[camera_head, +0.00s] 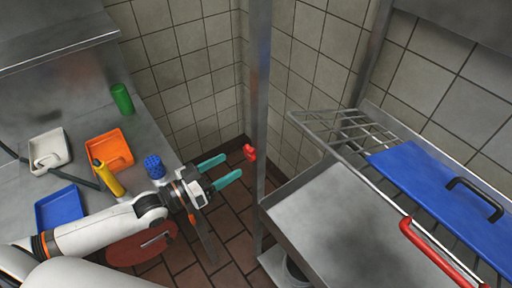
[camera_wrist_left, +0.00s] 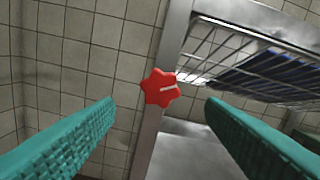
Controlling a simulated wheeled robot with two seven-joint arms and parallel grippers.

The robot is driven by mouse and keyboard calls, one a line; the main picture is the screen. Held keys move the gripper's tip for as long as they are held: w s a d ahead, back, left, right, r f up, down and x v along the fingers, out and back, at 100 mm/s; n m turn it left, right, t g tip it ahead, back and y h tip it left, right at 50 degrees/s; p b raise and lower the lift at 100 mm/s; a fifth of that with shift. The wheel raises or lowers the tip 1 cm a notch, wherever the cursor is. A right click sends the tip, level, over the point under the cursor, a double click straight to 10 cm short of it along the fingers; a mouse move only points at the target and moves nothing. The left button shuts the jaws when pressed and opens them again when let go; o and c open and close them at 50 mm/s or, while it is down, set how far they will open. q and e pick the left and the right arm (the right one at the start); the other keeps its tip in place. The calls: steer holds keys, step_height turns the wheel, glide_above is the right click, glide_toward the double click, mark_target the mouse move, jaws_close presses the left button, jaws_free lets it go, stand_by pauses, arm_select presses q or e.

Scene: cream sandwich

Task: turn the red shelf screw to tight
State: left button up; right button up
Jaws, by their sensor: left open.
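The red shelf screw (camera_head: 249,152) is a small star-shaped knob on the upright metal post (camera_head: 259,100). In the left wrist view the screw (camera_wrist_left: 160,87) shows face-on with a pale line on it, nearly level and slightly tilted. My left gripper (camera_head: 229,168) has teal fingers and is open, left of the screw in the head view. In the wrist view the fingers (camera_wrist_left: 160,105) are spread wide, one on each side below the screw, and do not touch it. My right gripper is not in view.
A wire rack (camera_head: 345,130) with a blue board (camera_head: 440,180) and a red handle (camera_head: 435,250) is at right, above a metal shelf (camera_head: 335,220). At left, a metal counter (camera_head: 85,125) holds trays, a green cylinder (camera_head: 122,99) and a blue brush-like object (camera_head: 154,167).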

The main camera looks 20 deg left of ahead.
mark_target(247, 155)
arm_select(q)
steer(key=p+x, duration=0.1)
steer(key=x, duration=0.8)
steer(key=shift+w+d+p, duration=0.25)
steer(key=shift+w+p, duration=0.05)
steer(key=shift+p, duration=0.05)
steer(key=c, duration=1)
steer(key=shift+o, duration=0.2)
steer(key=shift+m, duration=0.3)
steer(key=m, duration=0.3)
steer(key=shift+m, duration=1.1)
